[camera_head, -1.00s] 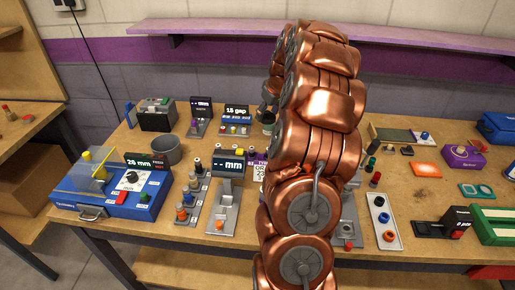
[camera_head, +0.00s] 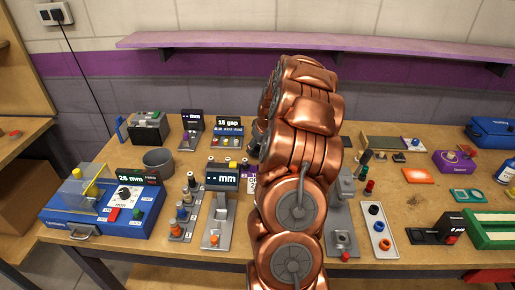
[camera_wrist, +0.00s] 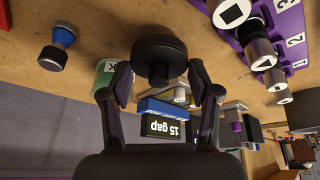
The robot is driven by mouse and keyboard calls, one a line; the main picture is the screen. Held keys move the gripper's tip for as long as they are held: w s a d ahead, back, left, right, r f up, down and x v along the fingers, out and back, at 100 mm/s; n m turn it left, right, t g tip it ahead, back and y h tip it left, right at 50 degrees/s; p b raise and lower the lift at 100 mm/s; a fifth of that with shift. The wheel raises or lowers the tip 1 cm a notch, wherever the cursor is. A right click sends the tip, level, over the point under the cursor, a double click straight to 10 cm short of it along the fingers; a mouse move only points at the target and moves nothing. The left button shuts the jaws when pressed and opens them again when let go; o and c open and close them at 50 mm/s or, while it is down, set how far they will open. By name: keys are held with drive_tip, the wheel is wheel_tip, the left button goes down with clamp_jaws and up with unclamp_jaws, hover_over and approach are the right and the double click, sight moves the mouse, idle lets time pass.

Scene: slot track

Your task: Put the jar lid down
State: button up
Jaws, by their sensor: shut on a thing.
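My gripper (camera_wrist: 158,78) is shut on a black round jar lid (camera_wrist: 160,48) in the wrist view. The lid sits between the two fingertips, above the wooden table as far as I can tell. In the head view my copper arm hides the lid and nearly all of the gripper. A green and white container (camera_wrist: 104,74) shows partly behind the left finger in the wrist view; I cannot tell whether it is the jar.
A "15 gap" display (camera_wrist: 165,130) lies beyond the gripper. In the head view a grey cup (camera_head: 158,162) and several devices crowd the table.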

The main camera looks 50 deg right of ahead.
drive_tip(key=shift+f, duration=0.8)
drive_tip(key=shift+f, duration=0.1)
drive_tip(key=shift+f, duration=0.1)
drive_tip(key=o, duration=1)
drive_tip(key=shift+c, duration=0.2)
drive_tip(key=shift+r, duration=0.3)
drive_tip(key=b+v, duration=0.2)
drive_tip(key=v, duration=1)
drive_tip(key=shift+b, duration=0.4)
